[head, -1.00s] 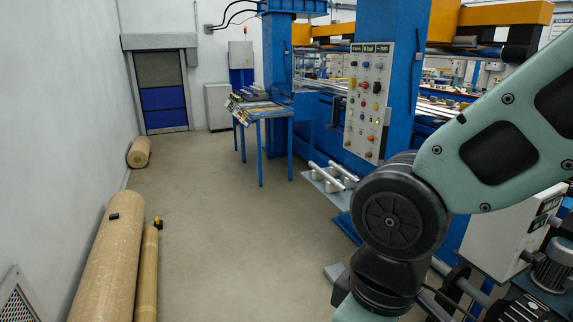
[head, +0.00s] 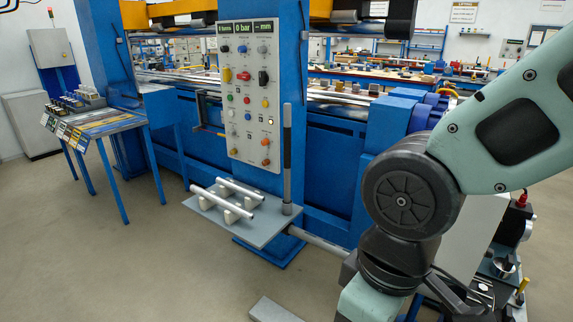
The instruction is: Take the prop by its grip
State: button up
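A slim upright rod (head: 287,150), which looks like the prop, stands at the right end of a grey shelf plate (head: 268,231), in front of a blue machine column. My gripper is not in view; only links of my arm show at the right of the head view. They are apart from the rod in the picture.
A control panel (head: 248,95) stands just left of the rod. Two metal bars (head: 222,196) lie on supports on the shelf plate. A blue table (head: 95,122) stands at the left. A grey block (head: 274,310) lies on the floor in front. The floor at left is clear.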

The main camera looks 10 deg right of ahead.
aim_at(286, 106)
jog(key=i+j+u, duration=0.3)
jog(key=u, duration=0.15)
jog(key=i+j+u, duration=0.3)
jog(key=u, duration=0.15)
jog(key=i+j+u, duration=0.1)
jog(key=i+u, duration=0.15)
jog(key=i, duration=0.45)
jog(key=i+z, duration=0.3)
jog(key=z, duration=0.15)
jog(key=i+j+z, duration=0.1)
jog(key=i+z, duration=0.15)
jog(key=z, duration=0.2)
jog(key=i+z, duration=0.3)
jog(key=z, duration=0.15)
jog(key=i+j+z, duration=0.15)
jog(key=z, duration=0.3)
jog(key=i+j+z, duration=0.25)
jog(key=z, duration=0.25)
jog(key=i, duration=0.05)
